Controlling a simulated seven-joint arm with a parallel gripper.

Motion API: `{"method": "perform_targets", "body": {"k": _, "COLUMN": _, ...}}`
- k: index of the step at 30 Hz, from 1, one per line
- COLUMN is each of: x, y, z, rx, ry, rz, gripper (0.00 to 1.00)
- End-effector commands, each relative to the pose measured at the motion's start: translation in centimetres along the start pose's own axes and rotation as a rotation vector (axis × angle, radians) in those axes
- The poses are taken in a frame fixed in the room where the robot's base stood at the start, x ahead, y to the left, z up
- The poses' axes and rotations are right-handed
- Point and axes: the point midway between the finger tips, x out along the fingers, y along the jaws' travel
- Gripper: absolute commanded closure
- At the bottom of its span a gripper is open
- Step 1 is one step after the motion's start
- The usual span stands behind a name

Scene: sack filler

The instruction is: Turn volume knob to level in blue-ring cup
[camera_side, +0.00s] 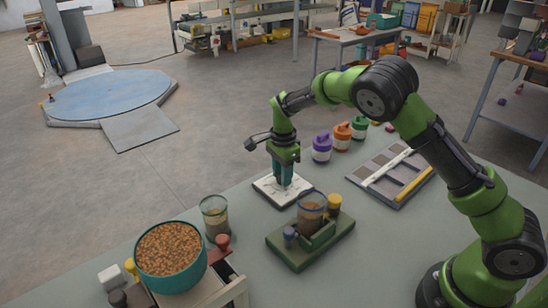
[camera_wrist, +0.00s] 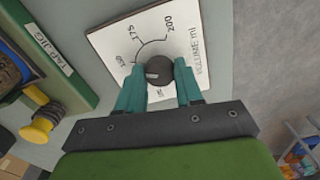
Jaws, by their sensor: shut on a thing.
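The volume knob (camera_wrist: 158,69) is a dark round knob on a white dial plate (camera_wrist: 112,42) marked 175, 200 and "VOLUME ml"; a lower number is partly hidden. A pale mark shows on the knob's left side. My gripper (camera_wrist: 159,72) has its two teal fingers on either side of the knob, shut on it. In the side view my gripper (camera_side: 282,184) points down over the white plate (camera_side: 265,188) and hides the knob. A clear cup with a bluish rim (camera_side: 311,205) holds brown material on the green jig. Another clear cup (camera_side: 215,214) stands to its left, part filled.
The green tap jig (camera_side: 300,255) stands in front of the dial, with yellow and blue knobs. A teal hopper (camera_side: 148,275) of brown pellets is at front left. Purple (camera_side: 321,152), orange and green jars stand behind. A grey tray (camera_side: 375,190) lies right of the dial.

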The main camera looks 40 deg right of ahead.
Motion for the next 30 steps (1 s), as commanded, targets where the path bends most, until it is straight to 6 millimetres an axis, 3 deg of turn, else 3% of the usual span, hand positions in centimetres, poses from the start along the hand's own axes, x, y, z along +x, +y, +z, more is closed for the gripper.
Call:
{"method": "perform_targets", "body": {"k": 14, "x": -0.17, "y": -0.03, "z": -0.03, "rx": 0.019, "ry": -0.001, "rz": -0.001, "gripper": 0.95}}
{"method": "perform_targets", "body": {"k": 15, "x": -0.18, "y": -0.03, "z": -0.03, "rx": 0.018, "ry": -0.001, "rz": -0.001, "gripper": 0.63}}
{"method": "perform_targets", "body": {"k": 20, "x": -0.12, "y": -0.02, "z": -0.02, "rx": 0.017, "ry": 0.000, "rz": -0.001, "gripper": 0.39}}
{"method": "perform_targets", "body": {"k": 30, "x": -0.38, "y": -0.03, "z": 0.00, "rx": 0.016, "ry": -0.001, "rz": -0.001, "gripper": 0.39}}
